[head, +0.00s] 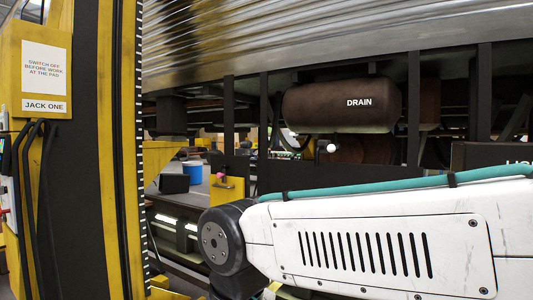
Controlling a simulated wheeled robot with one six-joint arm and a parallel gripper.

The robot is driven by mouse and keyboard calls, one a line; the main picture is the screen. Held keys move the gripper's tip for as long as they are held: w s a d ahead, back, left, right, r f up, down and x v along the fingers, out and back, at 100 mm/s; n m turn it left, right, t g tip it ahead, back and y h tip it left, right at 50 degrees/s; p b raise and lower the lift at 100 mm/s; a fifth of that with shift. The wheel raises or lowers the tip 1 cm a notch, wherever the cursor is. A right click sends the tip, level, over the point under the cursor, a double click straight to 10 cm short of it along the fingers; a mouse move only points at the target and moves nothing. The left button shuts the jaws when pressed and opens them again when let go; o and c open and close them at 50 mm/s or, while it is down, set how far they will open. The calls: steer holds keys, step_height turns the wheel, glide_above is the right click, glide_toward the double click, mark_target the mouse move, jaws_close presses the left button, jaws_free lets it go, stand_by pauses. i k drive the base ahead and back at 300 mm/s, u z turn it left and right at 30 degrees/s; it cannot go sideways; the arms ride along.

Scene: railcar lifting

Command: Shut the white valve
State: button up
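A brown tank (341,105) marked DRAIN hangs under the railcar, right of the middle in the head view. Below it is a small white round knob (331,148) on a dark fitting, which looks like the white valve. Whether it is open or shut cannot be told at this size. My white arm with a teal hose crosses the lower right, below and in front of the tank. My gripper is not in view.
A yellow jack column (119,150) with a JACK ONE sign (44,105) and hanging black cables stands at the left. Dark vertical posts (414,110) flank the tank. A bench with a blue cup (193,172) and a yellow bracket (227,188) stands behind my arm.

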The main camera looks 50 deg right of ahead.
mark_target(331, 148)
steer(key=u, duration=0.3)
steer(key=k, duration=1.1)
steer(key=z, duration=1.45)
steer(key=i, duration=0.5)
steer(key=z, duration=0.05)
steer(key=k, duration=0.6)
steer(key=u, duration=0.75)
steer(key=i, duration=1.05)
steer(key=z, duration=0.6)
steer(key=i, duration=0.35)
steer(key=z, duration=0.45)
